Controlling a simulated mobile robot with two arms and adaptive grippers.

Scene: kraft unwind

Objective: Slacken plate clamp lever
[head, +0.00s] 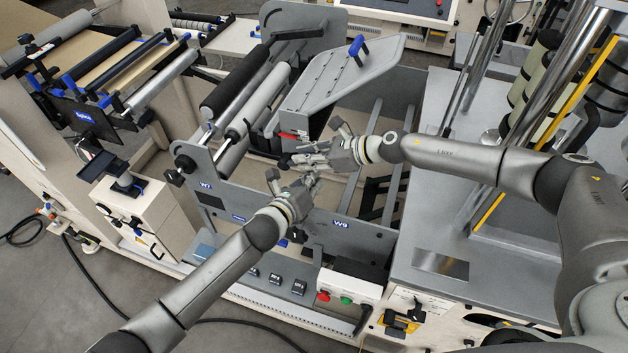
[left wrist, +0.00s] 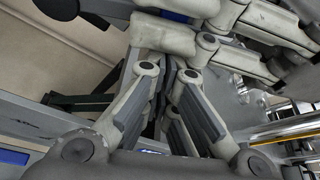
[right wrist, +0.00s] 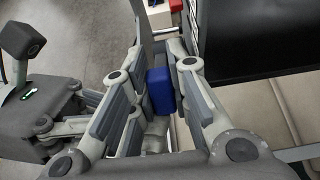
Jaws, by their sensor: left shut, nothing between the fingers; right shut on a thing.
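In the right wrist view a blue lever handle (right wrist: 160,92) sits between the fingers of my right gripper (right wrist: 155,70), which is shut on it. In the head view my right gripper (head: 290,160) reaches in from the right beside the grey slanted plate, and its fingers hide the handle. My left gripper (head: 290,180) is shut and empty, just in front of the right one and close to it. In the left wrist view the fingers of my left gripper (left wrist: 170,75) are close together, with parts of my right gripper behind them.
The grey slanted plate (head: 335,80) carries another blue handle (head: 357,46) at its far end. A red part (head: 292,135) shows at its near end. Black and grey rollers (head: 240,85) lie to the left. A grey front beam (head: 345,235) runs below the grippers. A grey cabinet top (head: 440,265) stands right.

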